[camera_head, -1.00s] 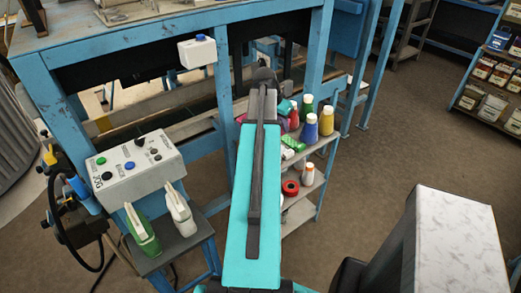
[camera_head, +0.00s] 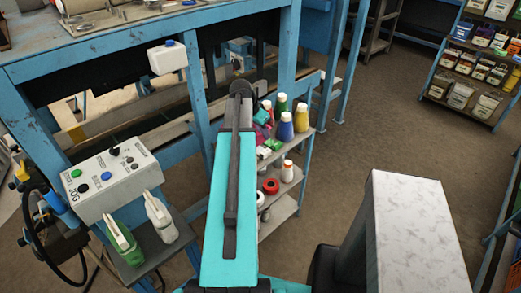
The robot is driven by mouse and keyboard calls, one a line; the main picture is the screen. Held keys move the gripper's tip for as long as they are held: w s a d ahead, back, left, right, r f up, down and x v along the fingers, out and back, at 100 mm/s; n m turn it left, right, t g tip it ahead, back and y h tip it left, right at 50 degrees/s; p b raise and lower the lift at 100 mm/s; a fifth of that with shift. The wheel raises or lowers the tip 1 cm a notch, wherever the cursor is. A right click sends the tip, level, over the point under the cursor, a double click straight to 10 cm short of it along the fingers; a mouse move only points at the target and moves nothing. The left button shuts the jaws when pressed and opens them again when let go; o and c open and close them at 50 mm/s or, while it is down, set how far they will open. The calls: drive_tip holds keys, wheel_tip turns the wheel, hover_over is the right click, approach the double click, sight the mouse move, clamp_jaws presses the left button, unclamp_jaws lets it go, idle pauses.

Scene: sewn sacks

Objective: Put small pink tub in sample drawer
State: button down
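My turquoise arm reaches forward through the middle of the view, towards the blue workbench. Its far end is a dark joint, and my gripper is not visible beyond it. A small pink item (camera_head: 262,131) shows partly behind the arm on the shelf cart; I cannot tell whether it is the small pink tub. I cannot pick out a sample drawer in this view.
A blue workbench (camera_head: 140,52) fills the left and back. A shelf cart (camera_head: 285,192) with several bottles stands right of my arm. A control box (camera_head: 108,178) and two spray bottles are at left. Brown floor between is open.

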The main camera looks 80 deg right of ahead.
sight(262, 143)
drive_tip(key=shift+f+p, duration=0.6)
drive_tip(key=shift+f, duration=1.45)
drive_tip(key=shift+f+p, duration=0.65)
drive_tip(key=shift+f, duration=1.2)
drive_tip(key=shift+f, duration=0.2)
drive_tip(key=c, duration=2)
unclamp_jaws()
drive_tip(key=shift+r, duration=0.1)
drive_tip(key=shift+b+v, duration=1.4)
drive_tip(key=shift+v, duration=0.9)
drive_tip(key=shift+b+v, duration=1.1)
drive_tip(key=shift+v, duration=3.4)
